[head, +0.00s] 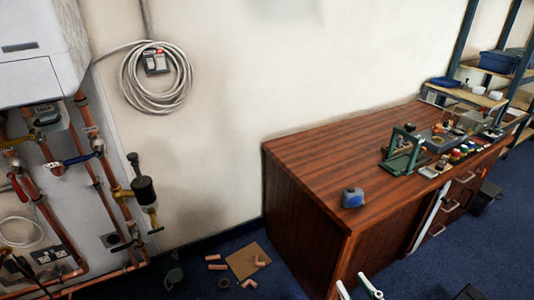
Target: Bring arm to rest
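My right gripper (358,287) shows at the bottom edge, right of centre. Its two pale fingers stand apart with nothing visible between them, so it looks open and empty. It appears in front of the wooden workbench (300,150), low in the picture, apart from the things on the top. The rest of this gripper and its arm are mostly cut off by the frame. I cannot make out my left gripper in this view.
Copper pipes (108,195) and a white boiler (35,50) fill the left wall. A blue tape measure (352,198) and a green vise (403,152) are on the bench. Pipe pieces (217,267) lie beside a brown board (248,261) on the floor. Shelving (490,70) stands back right.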

